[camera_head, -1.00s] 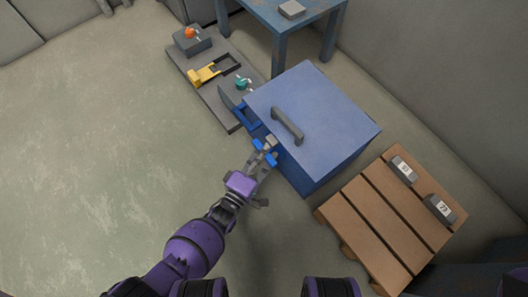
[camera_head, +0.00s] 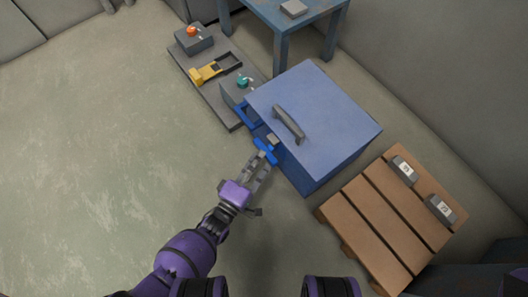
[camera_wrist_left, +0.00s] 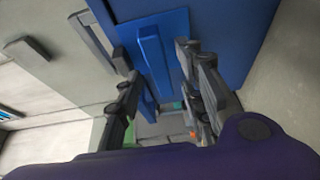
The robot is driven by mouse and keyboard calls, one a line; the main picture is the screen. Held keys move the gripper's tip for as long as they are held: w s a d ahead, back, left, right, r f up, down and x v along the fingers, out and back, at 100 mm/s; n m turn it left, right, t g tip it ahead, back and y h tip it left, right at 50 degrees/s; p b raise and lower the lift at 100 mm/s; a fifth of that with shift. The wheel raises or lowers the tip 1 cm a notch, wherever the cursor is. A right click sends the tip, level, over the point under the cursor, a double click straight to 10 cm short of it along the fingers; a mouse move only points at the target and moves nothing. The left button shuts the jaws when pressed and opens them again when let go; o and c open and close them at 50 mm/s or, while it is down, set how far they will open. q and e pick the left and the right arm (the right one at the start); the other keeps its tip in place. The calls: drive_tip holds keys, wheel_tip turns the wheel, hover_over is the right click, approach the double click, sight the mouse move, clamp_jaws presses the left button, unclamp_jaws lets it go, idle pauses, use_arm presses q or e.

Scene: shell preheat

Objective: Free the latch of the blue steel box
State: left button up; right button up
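The blue steel box (camera_head: 325,105) stands right of centre in the head view, with a grey handle (camera_head: 288,124) on its top. A bright blue latch (camera_head: 265,151) sits on its front side, by a small grey block (camera_head: 273,139). My left gripper (camera_head: 259,168) is in front of the latch. In the left wrist view the gripper (camera_wrist_left: 155,62) is open, with one finger on each side of the blue latch bar (camera_wrist_left: 153,52). No finger clearly touches the bar. My right gripper is not in view.
A grey board (camera_head: 215,101) with a yellow clamp-like part (camera_head: 205,74) lies behind the box's left side. A blue table (camera_head: 262,10) stands at the back. A wooden pallet (camera_head: 372,222) with two dark blocks is at the right. The floor at left is clear.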

use_arm(q)
drive_tip(key=v, duration=0.8)
drive_tip(key=shift+s, duration=0.15)
